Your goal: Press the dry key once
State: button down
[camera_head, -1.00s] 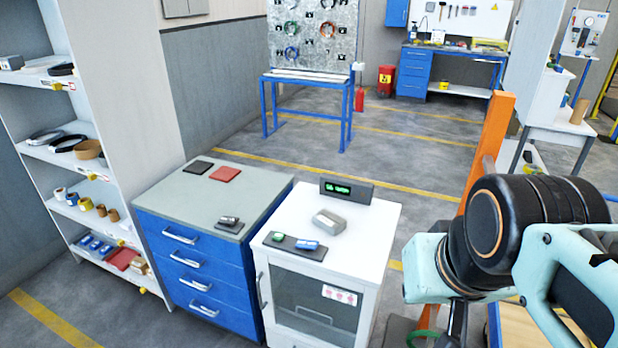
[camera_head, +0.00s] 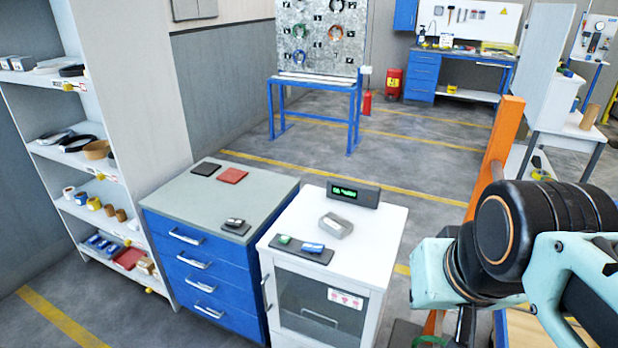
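A small dark pad (camera_head: 322,257) lies on the white cabinet top and carries a green key (camera_head: 285,239) and a blue key (camera_head: 312,248). Their labels are too small to read, so I cannot tell which is the dry key. Behind the pad are a grey-white block (camera_head: 336,226) and a dark display (camera_head: 353,194) with green characters, also too small to read. My arm fills the lower right, well to the right of the keys. My gripper is not visible in the picture.
The white cabinet (camera_head: 384,238) stands against a blue drawer cabinet (camera_head: 213,262) with dark and red pads on top. Shelving (camera_head: 150,200) stands at left. An orange post (camera_head: 500,140) rises beside my arm. Open floor (camera_head: 400,155) lies behind the cabinets.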

aim_at(285, 238)
jog(key=j+z, duration=0.1)
jog(key=z, duration=0.35)
jog(key=j+z, duration=0.25)
jog(key=i+j+z, duration=0.1)
jog(key=j+z, duration=0.15)
jog(key=j, duration=0.25)
jog(key=j+z, duration=0.2)
jog(key=j, duration=1.6)
jog(key=i+u, duration=0.3)
jog(key=u, duration=0.2)
jog(key=k+j+z, duration=0.1)
jog(key=k+z, duration=0.2)
jog(key=z, duration=0.2)
